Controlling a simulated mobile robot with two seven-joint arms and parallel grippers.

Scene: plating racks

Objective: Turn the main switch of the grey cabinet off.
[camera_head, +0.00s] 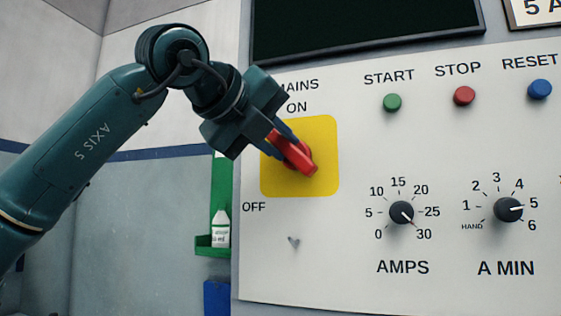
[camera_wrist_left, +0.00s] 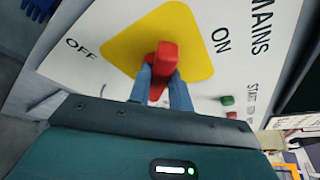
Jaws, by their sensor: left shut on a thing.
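The main switch is a red handle (camera_head: 297,157) on a yellow plate (camera_head: 325,140) on the front of the grey cabinet (camera_head: 345,250). The word ON is printed above the plate and OFF at its lower left. In the head view the handle slants from upper left to lower right, its upper-left end lying between the ON and OFF marks. My left gripper (camera_head: 284,144) is shut on the handle. In the left wrist view its blue fingers (camera_wrist_left: 163,90) sit on both sides of the red handle (camera_wrist_left: 163,62). The fingers hide part of the handle.
Green START (camera_head: 392,102), red STOP (camera_head: 464,95) and blue RESET (camera_head: 540,89) buttons are right of the switch. The AMPS knob (camera_head: 401,212) and A MIN knob (camera_head: 508,209) are below them. A small toggle (camera_head: 293,242) is under the plate. A white bottle (camera_head: 221,228) stands on a green shelf left.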

